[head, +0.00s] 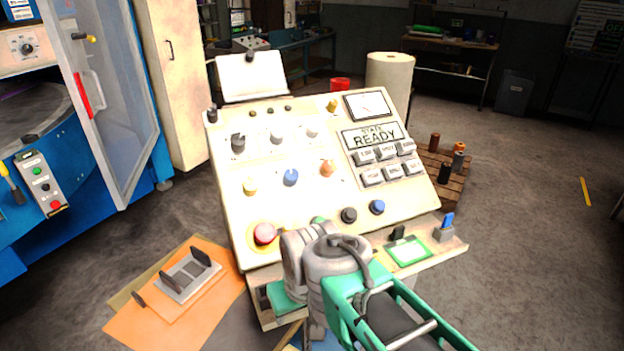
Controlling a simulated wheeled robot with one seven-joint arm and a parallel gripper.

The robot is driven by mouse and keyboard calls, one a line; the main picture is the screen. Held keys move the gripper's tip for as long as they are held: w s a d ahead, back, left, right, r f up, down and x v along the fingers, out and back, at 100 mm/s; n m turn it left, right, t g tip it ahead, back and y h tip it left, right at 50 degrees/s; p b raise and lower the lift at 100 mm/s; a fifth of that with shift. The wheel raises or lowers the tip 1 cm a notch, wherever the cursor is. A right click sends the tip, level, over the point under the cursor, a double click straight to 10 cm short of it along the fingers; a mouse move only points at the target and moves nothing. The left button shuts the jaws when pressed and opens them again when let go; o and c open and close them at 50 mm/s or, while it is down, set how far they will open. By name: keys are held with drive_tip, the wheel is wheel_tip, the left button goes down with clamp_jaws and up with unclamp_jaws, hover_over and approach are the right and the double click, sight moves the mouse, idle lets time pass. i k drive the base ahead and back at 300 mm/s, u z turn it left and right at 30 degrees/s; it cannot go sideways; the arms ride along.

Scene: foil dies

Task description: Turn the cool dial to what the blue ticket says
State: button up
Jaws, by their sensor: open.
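The sloped cream console (225,215) stands in front of me. It carries several dials, including a black one (238,143), a white one (277,137), a yellow one (250,187), a blue one (290,177) and an orange one (327,168). Their labels are too small to read, so I cannot tell which is the cool dial. A small blue upright piece (447,220) sits in a grey holder on the right shelf; I cannot tell if it is the ticket. My gripper (283,300) is low at the console's front edge, apart from the dials, its fingers mostly hidden.
The display (373,136) reads "STATE READY" above several grey buttons. A red button (264,233) sits at the lower left. A green-framed card (408,252) lies on the front shelf (455,246). An orange mat (205,318) with a grey fixture is at left; a pallet (455,185) is at right.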

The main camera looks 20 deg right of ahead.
sight(291, 176)
drive_tip(key=u, duration=0.05)
drive_tip(key=k, duration=0.5)
drive_tip(key=z, duration=1.05)
drive_tip(key=i, duration=0.75)
drive_tip(key=u, duration=1.85)
